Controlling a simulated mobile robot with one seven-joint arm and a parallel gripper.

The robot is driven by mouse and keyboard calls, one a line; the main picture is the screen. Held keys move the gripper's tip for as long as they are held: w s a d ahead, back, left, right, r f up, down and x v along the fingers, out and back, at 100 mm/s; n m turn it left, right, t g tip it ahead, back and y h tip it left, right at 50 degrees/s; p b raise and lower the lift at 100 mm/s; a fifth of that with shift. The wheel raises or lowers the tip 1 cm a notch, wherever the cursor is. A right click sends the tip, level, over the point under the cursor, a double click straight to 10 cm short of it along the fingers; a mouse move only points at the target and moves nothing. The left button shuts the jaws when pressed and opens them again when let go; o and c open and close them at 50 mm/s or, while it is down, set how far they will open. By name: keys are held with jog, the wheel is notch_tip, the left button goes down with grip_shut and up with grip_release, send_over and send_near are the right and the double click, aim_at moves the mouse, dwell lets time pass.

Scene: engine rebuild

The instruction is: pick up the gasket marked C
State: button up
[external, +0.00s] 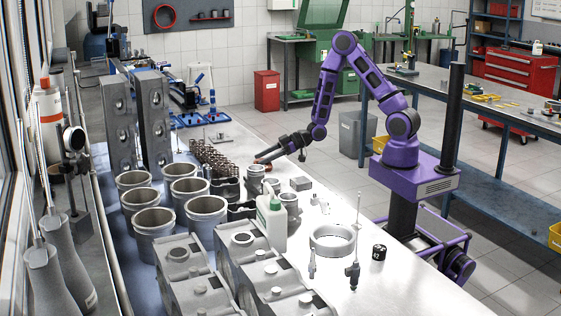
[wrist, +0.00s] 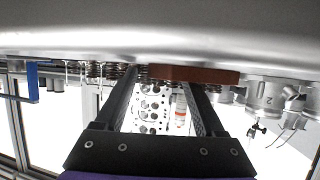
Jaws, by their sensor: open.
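I cannot make out a gasket with a letter C in either view. My gripper (external: 268,154) is at the centre of the external view, reaching left low over the bench, beside the metal parts. In the wrist view my gripper (wrist: 163,80) has its two dark fingers apart. A flat reddish-brown bar (wrist: 212,75) lies across the right fingertip, its left end reaching between the tips. I cannot tell what it is, or whether it touches them. No mark on it is readable. A reddish-brown piece also shows at the gripper in the external view (external: 266,154).
The bench (external: 335,205) holds several cylinder liners (external: 153,213), engine blocks (external: 270,280), a row of springs (external: 212,160), a white bottle (external: 272,222), a metal ring (external: 332,238) and a black cylinder (external: 379,252). The bench's right side is partly clear.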

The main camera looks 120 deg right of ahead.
grip_shut()
dwell(0.4)
